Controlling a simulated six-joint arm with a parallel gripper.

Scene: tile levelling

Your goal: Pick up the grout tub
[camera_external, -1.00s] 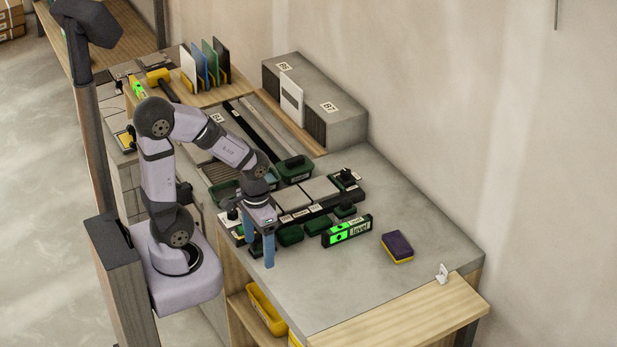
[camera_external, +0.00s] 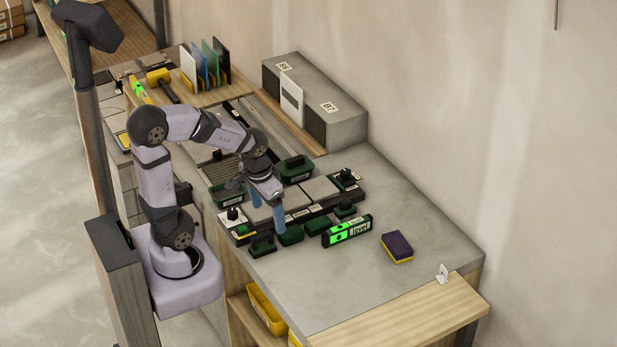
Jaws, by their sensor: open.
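I cannot tell for sure which container is the grout tub. A dark green tub with a black top (camera_external: 294,171) stands behind the grey tiles, and a second green tub (camera_external: 224,195) stands to their left. Smaller dark green blocks (camera_external: 290,236) sit in a row along the front of the tiles; their labels are too small to read. My gripper (camera_external: 267,209) points down with its blue fingers apart and empty, over the left tile area, between the left green tub and the front row. The far finger is partly hidden by the wrist.
A green-lit level (camera_external: 347,231) stands right of the front row. A purple and yellow sponge (camera_external: 397,247) lies farther right. A concrete block (camera_external: 335,112) and a rack of coloured sheets (camera_external: 205,66) stand behind. The worktop's front right (camera_external: 330,285) is clear.

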